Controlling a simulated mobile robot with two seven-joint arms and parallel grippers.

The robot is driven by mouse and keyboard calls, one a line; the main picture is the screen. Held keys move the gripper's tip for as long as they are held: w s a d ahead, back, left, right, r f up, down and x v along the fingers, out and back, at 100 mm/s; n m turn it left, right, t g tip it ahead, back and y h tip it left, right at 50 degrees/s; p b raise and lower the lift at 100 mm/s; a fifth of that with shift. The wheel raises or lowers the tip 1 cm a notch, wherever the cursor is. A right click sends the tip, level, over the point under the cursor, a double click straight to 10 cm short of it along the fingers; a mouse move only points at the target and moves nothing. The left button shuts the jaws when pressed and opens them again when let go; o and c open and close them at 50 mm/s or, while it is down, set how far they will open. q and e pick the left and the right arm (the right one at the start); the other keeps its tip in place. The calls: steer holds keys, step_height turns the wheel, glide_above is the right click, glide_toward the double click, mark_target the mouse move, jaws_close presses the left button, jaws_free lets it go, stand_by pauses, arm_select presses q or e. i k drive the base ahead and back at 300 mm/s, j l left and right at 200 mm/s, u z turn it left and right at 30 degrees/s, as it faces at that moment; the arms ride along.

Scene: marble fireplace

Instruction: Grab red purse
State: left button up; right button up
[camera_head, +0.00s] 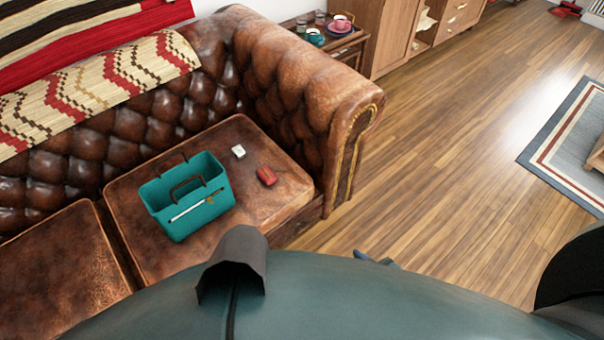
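A small red purse (266,176) lies on the brown leather sofa seat (255,148), near the seat's right front part. It sits to the right of a teal basket and just in front of a small white object. Nothing covers the purse. Neither of my grippers can be made out in the head view. My own dark teal and black body parts fill the bottom and the lower right corner.
The teal basket (183,212) with dark handles stands on the same seat. The small white object (238,152) lies close by. The rolled sofa armrest (335,100) rises to the right. A side table (352,40) holds cups. Wooden floor (440,150) is clear at right.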

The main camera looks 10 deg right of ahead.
mark_target(267, 176)
steer(key=i+l, duration=0.1)
steer(key=l, duration=0.7)
steer(key=i+l, duration=0.15)
steer(key=l, duration=0.3)
steer(key=i+l, duration=0.1)
steer(key=i, duration=0.25)
steer(key=i+l, duration=0.1)
steer(key=i, duration=0.3)
steer(key=z, duration=0.05)
